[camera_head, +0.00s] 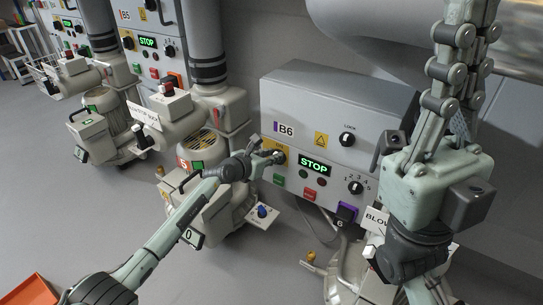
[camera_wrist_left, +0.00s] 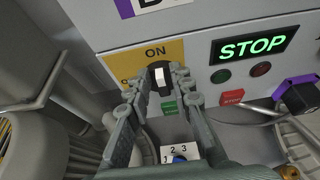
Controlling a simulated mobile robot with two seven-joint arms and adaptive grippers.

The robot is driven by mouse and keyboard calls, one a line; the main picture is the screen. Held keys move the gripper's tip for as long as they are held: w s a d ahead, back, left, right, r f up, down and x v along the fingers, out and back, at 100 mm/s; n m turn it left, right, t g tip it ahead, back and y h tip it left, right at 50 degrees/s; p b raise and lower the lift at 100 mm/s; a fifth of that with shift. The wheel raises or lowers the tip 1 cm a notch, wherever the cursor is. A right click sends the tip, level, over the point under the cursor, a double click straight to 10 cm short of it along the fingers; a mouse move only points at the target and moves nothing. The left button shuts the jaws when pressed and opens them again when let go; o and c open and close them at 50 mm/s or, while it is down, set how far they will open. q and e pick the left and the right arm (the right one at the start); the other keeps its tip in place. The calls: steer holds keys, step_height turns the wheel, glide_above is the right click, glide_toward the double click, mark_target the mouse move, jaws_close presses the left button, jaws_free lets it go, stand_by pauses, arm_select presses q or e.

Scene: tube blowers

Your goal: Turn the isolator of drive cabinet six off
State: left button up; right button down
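The cabinet marked B6 (camera_head: 330,110) has a yellow isolator plate (camera_wrist_left: 115,62) at its left side, with ON at the top. The isolator (camera_wrist_left: 160,77) is a black rotary switch with a white handle, which stands upright toward ON. My left gripper (camera_head: 275,156) is at this plate; in the left wrist view its fingers (camera_wrist_left: 158,82) are apart, one on each side of the isolator. I cannot see clear contact with the handle. My right gripper (camera_head: 462,60) is raised in front of the cabinet's right side, with its fingertips cut off at the top edge.
The cabinet has a lit STOP display (camera_head: 314,165), a LOCK knob (camera_head: 347,139), a numbered selector (camera_head: 355,187) and a purple connector (camera_head: 346,214). A blue knob (camera_head: 262,211) sits low in front. Cabinet B5 (camera_head: 147,42) and blower machines (camera_head: 215,110) stand left.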

arm_select(q)
jaws_close()
steer(key=shift+w+a+f+n+g+h+b, duration=0.15)
steer(key=shift+a+n+g+h+b, duration=0.15)
steer(key=shift+n+b, duration=0.2)
steer(key=shift+w+a+f+n+g+h+b, duration=0.15)
steer(key=shift+n+h+b, duration=0.25)
steer(key=shift+n, duration=0.2)
steer(key=shift+w+a+n+g+h, duration=0.1)
steer(key=shift+a+n+g+h, duration=0.1)
steer(key=shift+n+h, duration=0.35)
steer(key=shift+w+a+n+g+h, duration=0.15)
steer(key=shift+n+h, duration=0.1)
steer(key=shift+n, duration=0.5)
steer(key=shift+f, duration=0.1)
steer(key=shift+o, duration=2)
jaws_free()
